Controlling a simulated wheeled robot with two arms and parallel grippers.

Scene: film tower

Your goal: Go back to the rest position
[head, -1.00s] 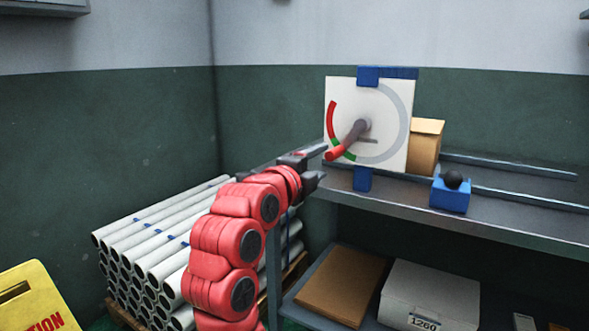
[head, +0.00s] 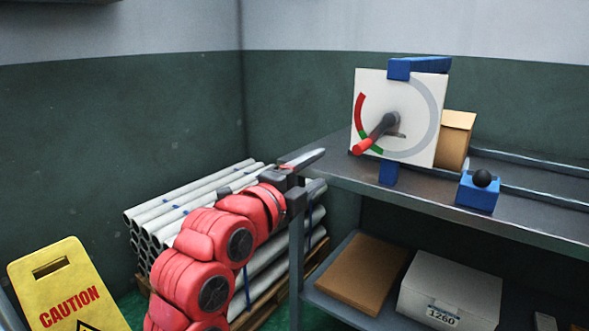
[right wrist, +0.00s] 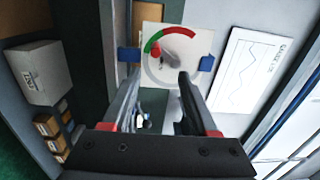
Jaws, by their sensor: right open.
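My right gripper (head: 303,169) is open and empty. It is left of the white dial panel (head: 371,92) and apart from it. The panel has a red, green and grey arc and a lever with a red-tipped handle (head: 364,146); the handle points down and left, near the green mark. Blue brackets hold the panel at the shelf edge. In the right wrist view, the dial panel (right wrist: 198,43) shows beyond the two open fingers (right wrist: 155,95). My left gripper is not in view.
A metal shelf (head: 500,217) carries a cardboard box (head: 454,142) and a blue block with a black ball (head: 478,194). Below are a brown box (head: 352,272) and a white box (head: 450,290). White pipes (head: 190,193) lie stacked behind my arm. A yellow caution sign (head: 62,285) stands at left.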

